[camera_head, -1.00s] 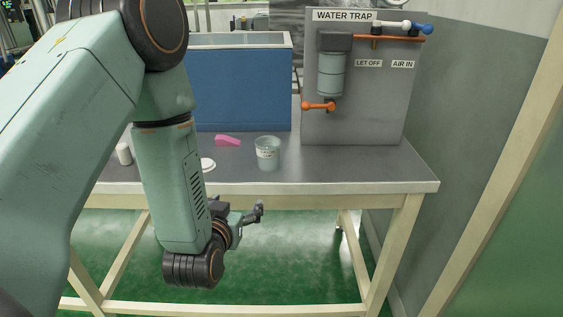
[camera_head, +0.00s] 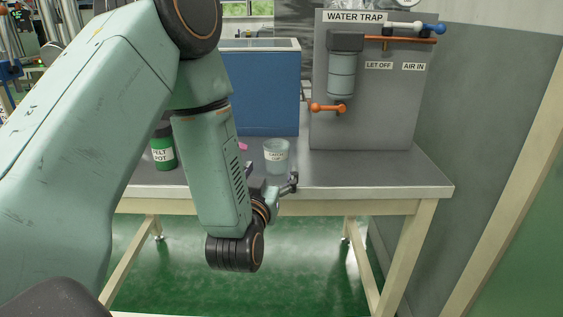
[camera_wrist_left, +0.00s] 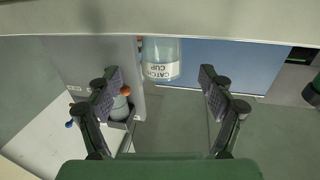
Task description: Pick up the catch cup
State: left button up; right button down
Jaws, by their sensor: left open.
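The catch cup (camera_head: 276,152) is a clear, pale cup with a white label, upright on the bench near its front edge. My left gripper (camera_head: 277,184) is open and empty at the bench's front edge, on the near side of the cup. In the left wrist view the picture is upside down. My right gripper is not in view.
The water trap panel (camera_head: 390,115) stands behind and right of the cup, with an orange-handled valve (camera_head: 328,107). A blue tank (camera_head: 265,90) stands behind. A green-labelled pot (camera_head: 163,150) and a pink object (camera_head: 243,147) are to the left. The bench's right part (camera_head: 380,172) is clear.

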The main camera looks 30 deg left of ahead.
aim_at(274, 161)
pick_arm(q)
jog(key=b+x, duration=0.2)
jog(key=x, duration=0.5)
jog(key=shift+w+a, duration=0.2)
jog(key=shift+w, duration=0.1)
jog(key=shift+s, duration=0.1)
jog(key=c, duration=1)
